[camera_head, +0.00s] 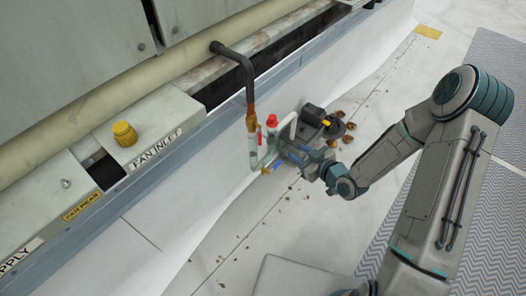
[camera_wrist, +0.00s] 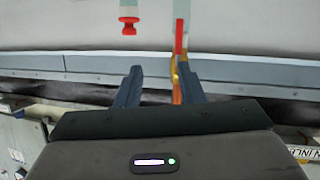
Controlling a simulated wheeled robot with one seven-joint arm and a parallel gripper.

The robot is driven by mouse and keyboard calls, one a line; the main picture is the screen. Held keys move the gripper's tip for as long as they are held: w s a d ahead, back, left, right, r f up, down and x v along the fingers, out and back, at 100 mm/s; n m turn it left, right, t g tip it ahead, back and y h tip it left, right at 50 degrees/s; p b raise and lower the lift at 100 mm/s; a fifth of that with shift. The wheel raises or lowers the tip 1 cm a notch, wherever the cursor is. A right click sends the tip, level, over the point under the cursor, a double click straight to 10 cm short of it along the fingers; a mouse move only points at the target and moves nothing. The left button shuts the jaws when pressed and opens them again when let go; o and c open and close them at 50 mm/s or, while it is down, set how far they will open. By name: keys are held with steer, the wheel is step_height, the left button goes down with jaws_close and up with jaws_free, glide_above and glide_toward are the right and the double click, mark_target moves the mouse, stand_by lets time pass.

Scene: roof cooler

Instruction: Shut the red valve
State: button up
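The red valve's lever (camera_head: 259,134) is a thin strip on a pale vertical pipe, below a brass fitting and a dark bent pipe. It points roughly along the pipe. In the wrist view the lever (camera_wrist: 180,37) stands upright just beyond the tip of the right finger. My gripper (camera_head: 287,152) is close to the right of the pipes in the head view. In the wrist view my gripper (camera_wrist: 160,82) has its fingers spread with nothing held between them. The right finger overlaps the brass part; whether they touch I cannot tell.
A red-capped fitting (camera_head: 272,121) stands beside the valve and also shows in the wrist view (camera_wrist: 129,25). A yellow knob (camera_head: 124,133) is on the ledge at left. Leaves and debris lie on the pale roof.

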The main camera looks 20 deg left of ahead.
step_height(320, 180, down, 4)
steer(key=s+a+y+b, duration=0.1)
steer(key=a+y+b, duration=0.1)
steer(key=m+t+y+b, duration=0.1)
steer(key=t+b, duration=0.1)
steer(key=b, duration=0.3)
glide_toward(259, 135)
steer(key=f+x, duration=0.2)
steer(key=x, duration=0.7)
steer(key=shift+w+d, duration=0.2)
steer(key=shift+d, duration=0.05)
jaws_close()
